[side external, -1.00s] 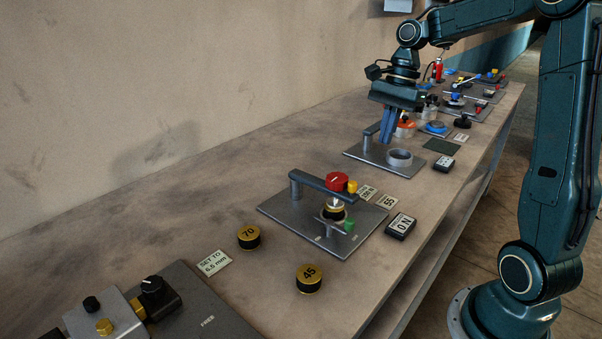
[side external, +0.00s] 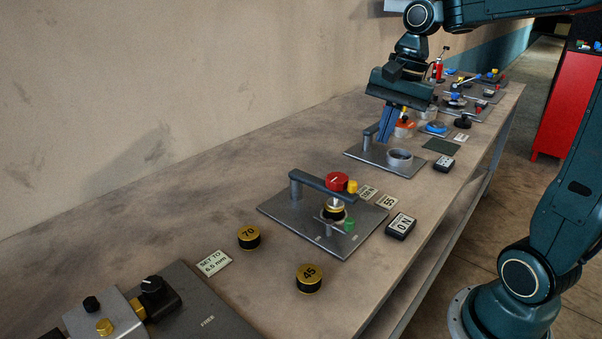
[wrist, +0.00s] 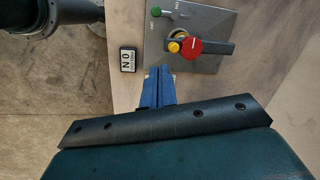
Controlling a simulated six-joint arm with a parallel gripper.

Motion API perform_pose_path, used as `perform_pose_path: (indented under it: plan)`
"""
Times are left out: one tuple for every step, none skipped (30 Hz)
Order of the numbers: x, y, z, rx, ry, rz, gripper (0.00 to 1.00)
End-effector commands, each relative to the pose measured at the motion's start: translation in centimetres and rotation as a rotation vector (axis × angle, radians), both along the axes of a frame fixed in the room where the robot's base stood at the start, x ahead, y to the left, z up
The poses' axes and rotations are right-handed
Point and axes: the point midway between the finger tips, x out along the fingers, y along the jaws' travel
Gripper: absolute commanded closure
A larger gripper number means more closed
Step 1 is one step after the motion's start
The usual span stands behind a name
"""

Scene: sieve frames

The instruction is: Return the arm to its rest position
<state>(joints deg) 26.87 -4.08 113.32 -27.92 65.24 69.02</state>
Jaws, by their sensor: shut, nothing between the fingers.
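My gripper (side external: 386,137) is shut with nothing between its blue fingers. In the side external view it hangs over the far half of the bench, in front of or above a grey plate (side external: 378,158) with a ring (side external: 399,158). The wrist view also shows the blue fingers (wrist: 157,72) together and empty. Beyond the fingertips in that view lies the fixture plate (wrist: 209,62) with a red knob (wrist: 192,47) and a yellow knob (wrist: 173,47). Whether the fingers touch anything cannot be told; they look clear of the red-knob fixture.
The bench (side external: 130,228) carries a red-knob fixture (side external: 318,225), an ON box (side external: 400,226), black-and-gold weights marked 70 (side external: 249,237) and 45 (side external: 309,278), and several devices farther back. A wall runs along the left. A red cabinet (side external: 567,110) stands right across the floor.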

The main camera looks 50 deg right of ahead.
Motion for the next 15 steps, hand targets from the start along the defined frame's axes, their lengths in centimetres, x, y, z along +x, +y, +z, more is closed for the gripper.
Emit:
perform_pose_path:
  plan:
    - [-0.7, 1.1, 0.3, -0.022, -0.030, 0.065, 1.00]
    - [-1.0, 1.6, 0.5, -0.035, -0.047, 0.102, 1.00]
    - [-1.6, 2.3, 0.6, -0.053, -0.066, 0.153, 1.00]
    - [-2.0, 2.8, 0.7, -0.067, -0.082, 0.192, 1.00]
    - [-2.3, 3.2, 0.7, -0.081, -0.097, 0.229, 1.00]
    - [-2.9, 3.8, 0.8, -0.099, -0.117, 0.280, 1.00]
    - [-3.3, 4.2, 0.9, -0.114, -0.132, 0.317, 1.00]
    - [-3.8, 4.6, 0.9, -0.129, -0.148, 0.356, 1.00]
    - [-4.3, 5.1, 0.9, -0.150, -0.167, 0.405, 1.00]
    - [-4.8, 5.4, 0.9, -0.164, -0.180, 0.444, 1.00]
    - [-5.2, 5.7, 0.9, -0.180, -0.194, 0.479, 1.00]
    - [-5.8, 6.1, 0.8, -0.202, -0.214, 0.530, 1.00]
    - [-6.3, 6.4, 0.8, -0.219, -0.227, 0.568, 1.00]
    - [-6.8, 6.6, 0.7, -0.235, -0.241, 0.606, 1.00]
    - [-7.4, 7.0, 0.6, -0.258, -0.259, 0.656, 1.00]
